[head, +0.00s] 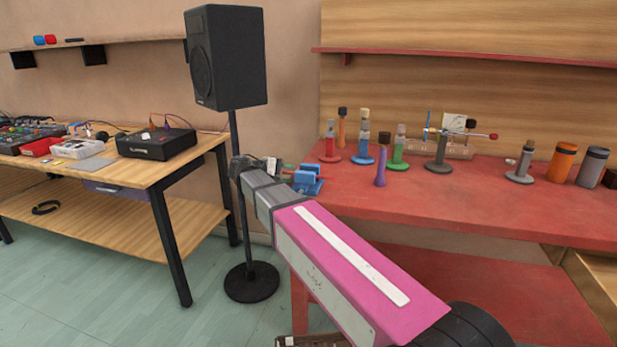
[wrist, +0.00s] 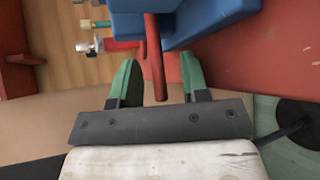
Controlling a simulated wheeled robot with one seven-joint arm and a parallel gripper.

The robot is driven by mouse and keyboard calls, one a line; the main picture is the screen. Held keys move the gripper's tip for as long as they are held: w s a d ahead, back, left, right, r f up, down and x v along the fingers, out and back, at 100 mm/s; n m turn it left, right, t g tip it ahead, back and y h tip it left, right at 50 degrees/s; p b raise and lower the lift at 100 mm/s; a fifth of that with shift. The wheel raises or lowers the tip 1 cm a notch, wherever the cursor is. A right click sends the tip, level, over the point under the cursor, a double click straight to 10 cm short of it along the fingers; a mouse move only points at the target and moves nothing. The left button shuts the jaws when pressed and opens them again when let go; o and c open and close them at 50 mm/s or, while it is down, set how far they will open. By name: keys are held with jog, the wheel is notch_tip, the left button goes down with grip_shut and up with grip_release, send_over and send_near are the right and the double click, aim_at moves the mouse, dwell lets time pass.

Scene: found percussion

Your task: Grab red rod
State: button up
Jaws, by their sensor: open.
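The red rod (wrist: 154,55) shows in the wrist view, sticking out of a blue holder (wrist: 215,20) towards my gripper. My gripper (wrist: 157,68) is open, with one green finger on each side of the rod. In the picture there is a gap between the rod and each finger; I cannot tell the depth exactly. In the head view the blue holder (head: 308,180) sits at the left end of the red table (head: 450,205), just beyond my gripper (head: 284,175). The rod is too small there to make out clearly.
Several coloured stands and bottles, including a purple one (head: 380,168) and an orange jar (head: 562,162), stand right of the holder. A black speaker (head: 228,57) on a pole stands left of my arm. A wooden workbench (head: 130,178) is further left.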

grip_shut()
